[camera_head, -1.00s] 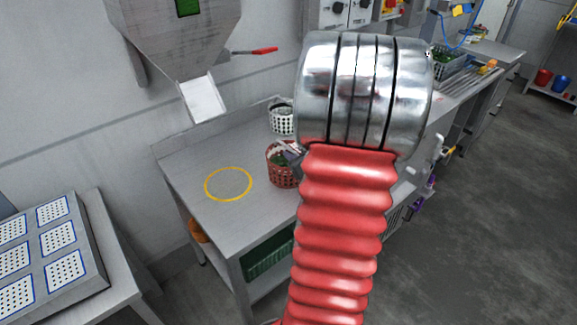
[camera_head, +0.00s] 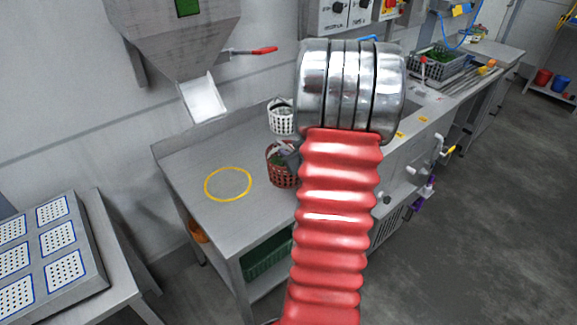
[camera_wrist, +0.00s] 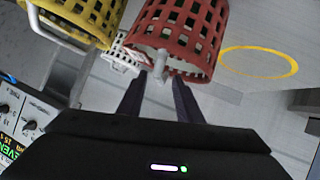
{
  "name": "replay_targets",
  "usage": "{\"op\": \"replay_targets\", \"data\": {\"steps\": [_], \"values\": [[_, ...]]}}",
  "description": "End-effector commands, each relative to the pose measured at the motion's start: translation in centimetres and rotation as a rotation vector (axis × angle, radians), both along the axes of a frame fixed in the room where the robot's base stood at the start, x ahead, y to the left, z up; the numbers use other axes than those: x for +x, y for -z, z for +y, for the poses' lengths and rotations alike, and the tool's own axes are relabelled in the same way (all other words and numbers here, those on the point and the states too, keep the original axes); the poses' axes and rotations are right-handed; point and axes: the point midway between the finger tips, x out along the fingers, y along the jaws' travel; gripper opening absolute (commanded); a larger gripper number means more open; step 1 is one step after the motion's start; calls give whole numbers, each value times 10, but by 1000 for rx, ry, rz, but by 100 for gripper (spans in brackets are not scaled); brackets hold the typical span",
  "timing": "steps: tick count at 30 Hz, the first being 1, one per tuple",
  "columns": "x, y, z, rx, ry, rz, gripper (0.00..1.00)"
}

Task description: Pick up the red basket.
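The red basket (camera_head: 283,178) stands on the steel table, with something green and dark at its top. In the wrist view the red basket (camera_wrist: 190,35) fills the top middle, with a pale handle (camera_wrist: 160,66) sticking out towards me. My gripper (camera_wrist: 158,88) has its two dark fingers apart, one on each side of the handle's end in the picture. I see no contact, and cannot tell the depth between them. In the head view my red arm hides most of the gripper.
A white basket (camera_head: 281,121) stands close behind the red one. A yellow basket (camera_wrist: 85,18) is at the wrist view's top left. A yellow ring (camera_head: 228,184) marks clear tabletop to the left. A hopper chute (camera_head: 203,100) hangs above the table's back left.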

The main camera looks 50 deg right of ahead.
Motion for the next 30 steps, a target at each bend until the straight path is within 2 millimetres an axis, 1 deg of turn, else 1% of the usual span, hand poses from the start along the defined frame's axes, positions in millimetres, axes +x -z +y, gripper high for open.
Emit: {"op": "replay_targets", "data": {"steps": [12,25,26,30], "values": [[0,0,0,0,0,0,32],[0,0,0,1,-1,0,1],[0,0,0,1,-1,0,0],[0,0,0,1,-1,1,0]]}}
